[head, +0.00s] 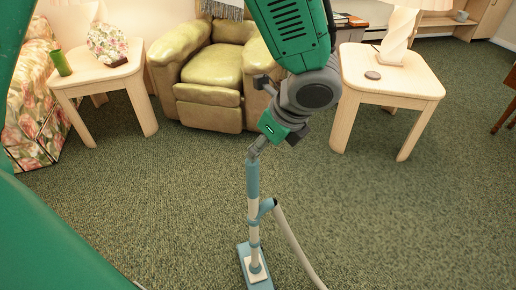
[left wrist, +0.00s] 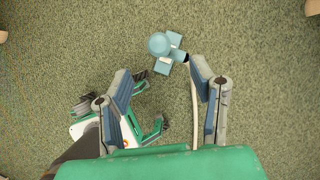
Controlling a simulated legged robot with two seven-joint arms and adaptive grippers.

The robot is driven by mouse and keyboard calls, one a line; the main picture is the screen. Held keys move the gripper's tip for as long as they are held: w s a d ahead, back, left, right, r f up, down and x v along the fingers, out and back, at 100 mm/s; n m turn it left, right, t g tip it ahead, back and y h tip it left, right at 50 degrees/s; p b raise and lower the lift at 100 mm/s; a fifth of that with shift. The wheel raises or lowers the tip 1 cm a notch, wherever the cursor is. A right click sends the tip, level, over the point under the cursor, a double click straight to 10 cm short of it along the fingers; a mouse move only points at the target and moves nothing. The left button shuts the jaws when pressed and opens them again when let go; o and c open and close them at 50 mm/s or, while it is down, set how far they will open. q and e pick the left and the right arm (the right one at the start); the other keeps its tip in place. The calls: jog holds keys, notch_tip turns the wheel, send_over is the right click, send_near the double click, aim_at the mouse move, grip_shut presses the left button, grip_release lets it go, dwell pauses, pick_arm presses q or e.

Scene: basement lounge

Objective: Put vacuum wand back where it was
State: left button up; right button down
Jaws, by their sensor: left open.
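The vacuum wand (head: 252,205) stands upright on the carpet in the head view, with a blue handle at the top, a pale tube and a flat blue floor head. A pale hose (head: 290,238) runs from its blue side branch down to the right. My left gripper (head: 254,150) points down just above the wand's top end. In the left wrist view my left gripper (left wrist: 159,72) is open with nothing between its fingers. The round blue wand top (left wrist: 160,44) lies a little beyond the fingertips there. I cannot tell whether they touch. My right gripper does not show.
A green-yellow armchair (head: 215,75) stands behind the wand. A wooden side table (head: 420,82) with a lamp and small disc is at right; another table (head: 100,72) with a vase is at left. A floral sofa (head: 30,110) is far left.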

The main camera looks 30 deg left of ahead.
pick_arm(q)
jog(key=s+d+f+n+g+h, duration=0.1)
jog(key=s+f+n+h, duration=0.2)
jog(key=s+f+n, duration=0.45)
jog(key=s+d+f+n+g+h, duration=0.25)
jog(key=s+f, duration=0.25)
jog(key=f, duration=0.5)
jog(key=s+a+f+n+t+p, duration=0.2)
jog(key=s+a+f+n, duration=0.3)
jog(key=s+a+n, duration=0.3)
jog(key=shift+s+a+f+n+t+y, duration=0.2)
jog(key=shift+s+a+n+t+y, duration=0.25)
jog(key=shift+n, duration=0.25)
jog(key=shift+c, duration=0.3)
